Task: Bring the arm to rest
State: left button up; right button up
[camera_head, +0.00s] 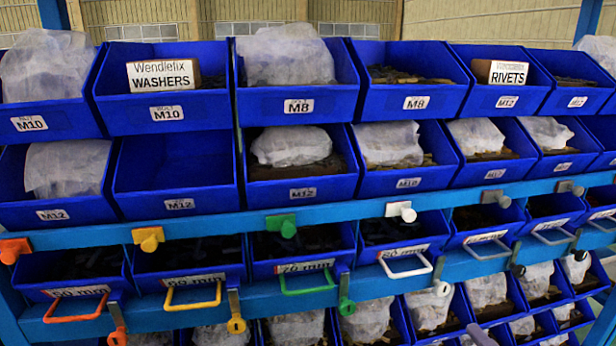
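Neither of my grippers and no part of my arms shows in the head view. A rack of blue bins fills the picture, with an M10 bin (168,113) in its top row. A white box marked WASHERS (163,76) stands in that bin. A similar box marked RIVETS (507,72) stands in a top-row M12 bin (507,101) to the right. An M12 bin (172,180) in the second row looks empty.
Blue rails (340,212) cross the rack. Orange (76,308), yellow (193,301), green (307,284) and white (405,266) handles stick out in front, with coloured knobs nearby. Other bins hold dark parts or clear plastic bags (285,55). No free floor shows.

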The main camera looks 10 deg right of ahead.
jog(key=s+a+f+m+g, duration=0.4)
jog(key=s+a+f+m, duration=0.3)
jog(key=a+f, duration=0.3)
jog(key=s+a+f+m+g+y, duration=0.1)
jog(key=s+a+f+m+g, duration=0.3)
jog(key=s+a+f+m, duration=0.4)
notch_tip(320, 180, down, 4)
jog(key=shift+a+m+g+y, duration=0.3)
jog(key=shift+a+m+g, duration=0.1)
jog(key=shift+a+m, duration=0.5)
jog(key=shift+s, duration=0.1)
